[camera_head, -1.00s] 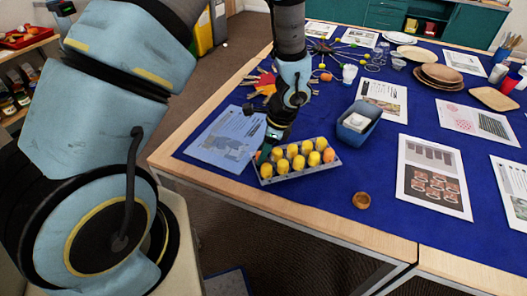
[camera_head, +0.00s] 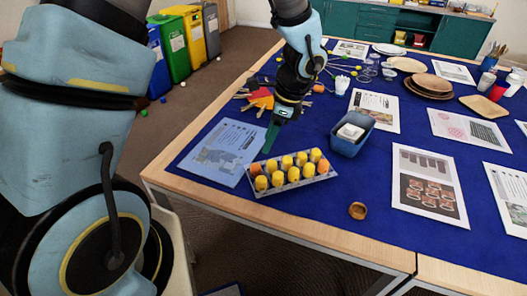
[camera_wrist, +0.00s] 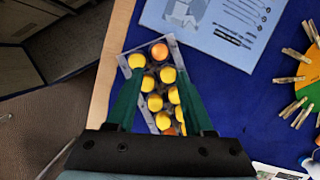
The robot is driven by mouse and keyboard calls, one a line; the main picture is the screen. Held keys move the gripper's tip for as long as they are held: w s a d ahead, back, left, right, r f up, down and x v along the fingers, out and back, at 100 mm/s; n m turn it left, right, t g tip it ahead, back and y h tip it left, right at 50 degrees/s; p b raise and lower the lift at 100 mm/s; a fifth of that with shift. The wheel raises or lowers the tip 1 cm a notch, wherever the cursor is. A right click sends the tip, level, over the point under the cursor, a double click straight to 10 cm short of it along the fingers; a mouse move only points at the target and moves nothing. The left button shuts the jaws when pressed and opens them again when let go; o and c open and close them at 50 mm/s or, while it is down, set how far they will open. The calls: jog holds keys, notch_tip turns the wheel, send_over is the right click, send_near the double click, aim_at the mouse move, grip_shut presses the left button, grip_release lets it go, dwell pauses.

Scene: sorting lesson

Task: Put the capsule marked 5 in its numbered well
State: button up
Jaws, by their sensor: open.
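The tray of wells (camera_head: 327,176) is a grey rack on the blue cloth near the table's front edge. It holds several yellow capsules (camera_head: 277,178) and orange ones (camera_head: 255,169) at two opposite corners. No numbers can be read at this size, so I cannot tell which capsule is marked 5. My gripper (camera_head: 271,138) is above the rack's back left side. In the wrist view my gripper (camera_wrist: 160,108) is open, its green fingers spread wide with the rack and capsules (camera_wrist: 155,103) beyond and between them. Nothing is held.
A small brown wooden bowl (camera_head: 357,210) sits right of the rack near the front edge. A blue bin (camera_head: 349,146) with a white item stands behind it. A printed sheet (camera_head: 222,150) lies left. More sheets and brown plates (camera_head: 430,84) lie at the right.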

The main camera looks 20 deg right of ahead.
jog(key=shift+v, duration=0.8)
jog(key=w+a+r+n+h, duration=0.1)
jog(key=a+r+n, duration=0.3)
jog(key=a+n, duration=0.7)
jog(key=w+a+r+n+h, duration=0.1)
jog(key=a+r+n, duration=0.3)
jog(key=a+n, duration=0.7)
jog(key=a+h, duration=0.1)
jog(key=a, duration=0.5)
jog(key=shift+w+a+r+n, duration=0.25)
jog(key=shift+w+n, duration=0.15)
